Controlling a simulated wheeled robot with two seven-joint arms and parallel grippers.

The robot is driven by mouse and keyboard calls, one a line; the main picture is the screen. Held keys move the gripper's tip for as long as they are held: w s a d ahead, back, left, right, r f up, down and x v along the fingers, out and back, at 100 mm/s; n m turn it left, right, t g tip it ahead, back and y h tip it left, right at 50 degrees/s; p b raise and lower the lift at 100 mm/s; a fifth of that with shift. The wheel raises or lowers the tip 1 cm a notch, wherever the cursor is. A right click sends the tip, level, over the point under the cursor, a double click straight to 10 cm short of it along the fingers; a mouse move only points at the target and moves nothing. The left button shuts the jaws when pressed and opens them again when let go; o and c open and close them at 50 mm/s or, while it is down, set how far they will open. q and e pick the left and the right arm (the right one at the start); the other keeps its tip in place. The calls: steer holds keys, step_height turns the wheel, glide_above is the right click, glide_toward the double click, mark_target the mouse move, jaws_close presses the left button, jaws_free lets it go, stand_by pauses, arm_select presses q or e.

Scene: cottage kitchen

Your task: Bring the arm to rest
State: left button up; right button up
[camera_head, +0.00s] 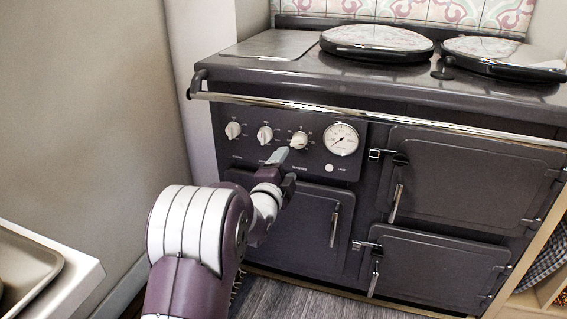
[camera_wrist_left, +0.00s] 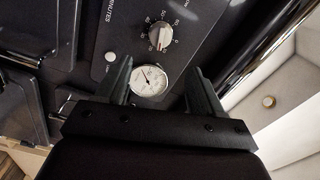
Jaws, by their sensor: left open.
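My left arm (camera_head: 190,230) reaches in from the lower left toward the front of a dark range cooker. My left gripper (camera_head: 280,157) is in front of the control panel, just below the third knob (camera_head: 299,140) in the head view. In the left wrist view the gripper (camera_wrist_left: 160,85) has its two fingers apart with nothing held between them. A round white gauge (camera_wrist_left: 149,80) shows behind the gap, and a knob (camera_wrist_left: 160,36) lies beyond the fingertips. I cannot tell whether a fingertip touches the panel. My right gripper is not in view.
The cooker has a chrome front rail (camera_head: 380,114), two round hob lids (camera_head: 376,42) and several doors with upright handles (camera_head: 335,225). A white counter with a tray (camera_head: 25,265) stands at the lower left. Wooden shelving (camera_head: 540,285) is at the right.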

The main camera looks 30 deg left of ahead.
arm_select(q)
steer(key=shift+s+d+f, duration=0.1)
steer(key=shift+s+d, duration=0.05)
steer(key=shift+s, duration=0.55)
